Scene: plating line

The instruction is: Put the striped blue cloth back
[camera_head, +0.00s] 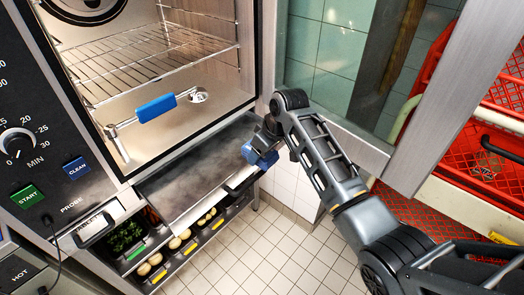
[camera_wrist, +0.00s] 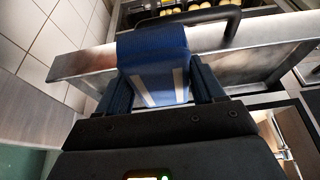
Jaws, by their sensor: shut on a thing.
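The striped blue cloth (camera_wrist: 153,48) is between the fingers of my gripper (camera_wrist: 161,88) in the wrist view, with pale stripes on its near part. It lies against the long metal edge (camera_wrist: 85,66) there; I cannot tell whether it touches or hangs over it. In the head view the cloth shows as a small blue patch (camera_head: 261,158) under my gripper (camera_head: 266,143), at the right end of the steel surface (camera_head: 205,165) below the oven. My gripper is shut on the cloth and hides part of it.
The oven (camera_head: 178,60) is open, with wire racks and a metal bar with a blue sleeve (camera_head: 156,107) at its front. Below are food bins (camera_head: 127,236) and a dark handle (camera_head: 243,182). Red crates (camera_head: 490,150) stand at the right. The tiled floor (camera_head: 290,255) is clear.

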